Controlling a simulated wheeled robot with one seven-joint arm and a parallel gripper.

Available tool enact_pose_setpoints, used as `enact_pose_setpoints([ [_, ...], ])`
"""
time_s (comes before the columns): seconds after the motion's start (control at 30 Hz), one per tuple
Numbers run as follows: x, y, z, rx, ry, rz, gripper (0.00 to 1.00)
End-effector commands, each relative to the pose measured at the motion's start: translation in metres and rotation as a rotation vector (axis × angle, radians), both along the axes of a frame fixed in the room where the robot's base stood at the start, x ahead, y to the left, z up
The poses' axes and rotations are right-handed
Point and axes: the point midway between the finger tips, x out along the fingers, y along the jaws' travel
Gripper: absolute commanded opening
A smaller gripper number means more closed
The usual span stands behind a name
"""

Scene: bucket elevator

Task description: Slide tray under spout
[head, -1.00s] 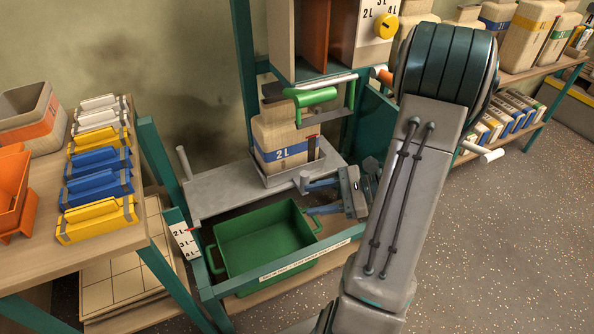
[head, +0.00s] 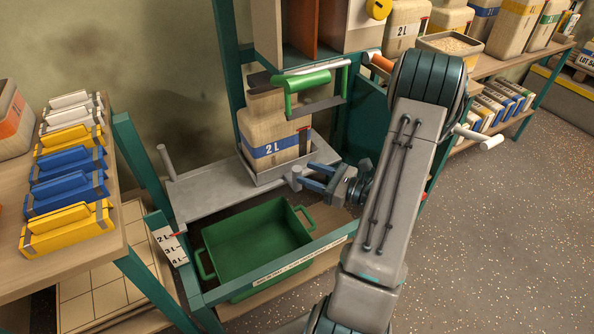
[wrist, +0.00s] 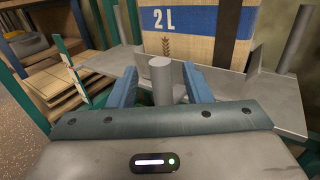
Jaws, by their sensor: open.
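A grey metal tray (head: 205,190) with upright posts lies level across the teal frame; it also shows in the wrist view (wrist: 112,62). A beige 2 L container (head: 268,130) with a blue band stands in a low holder on it. My gripper (head: 304,178) is at the tray's near right post (head: 296,172). In the wrist view, the blue fingers are open on either side of this post (wrist: 161,75), with gaps visible.
A green bin (head: 258,246) sits below the tray, inside the frame's front rail. A marked 2L-3L-4L scale (head: 168,245) is at the left. A bench (head: 75,255) with colored packs stands left; shelves with containers stand right. The floor at right is clear.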

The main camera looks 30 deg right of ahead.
Motion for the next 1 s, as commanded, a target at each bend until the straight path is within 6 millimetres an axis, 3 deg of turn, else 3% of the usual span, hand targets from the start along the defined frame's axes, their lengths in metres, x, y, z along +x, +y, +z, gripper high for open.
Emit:
enact_pose_setpoints([
  [0.3,0.034,0.025,0.0,-0.001,-0.002,0.003,0.45],
  [0.63,0.037,0.027,0.0,-0.001,-0.001,0.002,0.45],
  [0.67,0.037,0.027,0.0,-0.001,-0.001,0.002,0.42],
  [0.8,0.037,0.027,0.0,-0.001,-0.001,0.002,0.03],
  [1.0,0.038,0.026,0.001,-0.001,-0.002,0.008,0.0],
])
